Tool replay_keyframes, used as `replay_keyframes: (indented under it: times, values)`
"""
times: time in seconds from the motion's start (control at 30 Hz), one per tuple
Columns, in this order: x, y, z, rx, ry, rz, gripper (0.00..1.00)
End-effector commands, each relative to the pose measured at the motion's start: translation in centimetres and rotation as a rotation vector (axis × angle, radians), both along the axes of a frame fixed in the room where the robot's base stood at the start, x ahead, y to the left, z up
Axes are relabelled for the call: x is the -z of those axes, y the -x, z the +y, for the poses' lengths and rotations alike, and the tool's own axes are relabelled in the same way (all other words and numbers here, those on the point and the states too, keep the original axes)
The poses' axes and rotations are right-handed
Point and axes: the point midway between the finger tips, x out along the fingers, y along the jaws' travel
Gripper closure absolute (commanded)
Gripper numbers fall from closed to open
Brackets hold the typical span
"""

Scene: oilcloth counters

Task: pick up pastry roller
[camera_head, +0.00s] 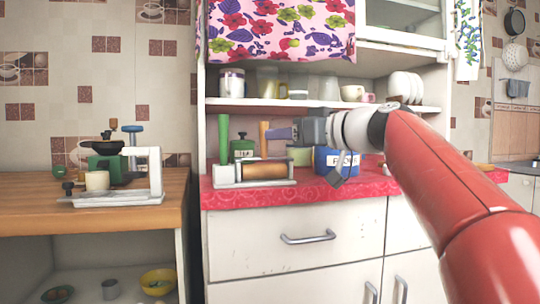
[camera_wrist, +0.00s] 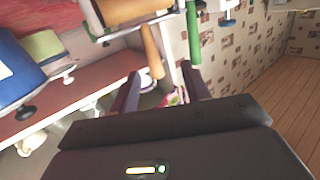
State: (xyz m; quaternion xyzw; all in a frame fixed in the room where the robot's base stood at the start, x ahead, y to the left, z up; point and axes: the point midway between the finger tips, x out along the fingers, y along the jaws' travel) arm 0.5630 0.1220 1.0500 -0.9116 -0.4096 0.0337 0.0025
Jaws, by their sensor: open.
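The pastry roller (camera_head: 264,170) has a thick wooden cylinder in a pale frame and stands on the red counter. A green upright handle (camera_head: 223,138) and a wooden upright handle (camera_head: 263,138) rise beside it. In the wrist view the wooden cylinder (camera_wrist: 130,10) shows at the top edge, partly cut off, with the wooden handle (camera_wrist: 152,50) and the green handle (camera_wrist: 193,30) near it. My gripper (camera_head: 280,134) is open and empty, above and to the right of the roller, close to the wooden handle. Its two fingers (camera_wrist: 161,85) show apart in the wrist view.
A shelf (camera_head: 300,103) with cups runs above the red counter (camera_head: 300,195). A white device (camera_head: 155,172) stands on the wooden table (camera_head: 30,210) at left.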

Motion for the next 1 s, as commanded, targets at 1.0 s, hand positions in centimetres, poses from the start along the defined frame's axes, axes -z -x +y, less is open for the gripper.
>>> replay_keyframes:
  times: [1.0]
  values:
    - [-1.2,-6.0,5.3,-0.025,-0.024,-0.063,0.53]
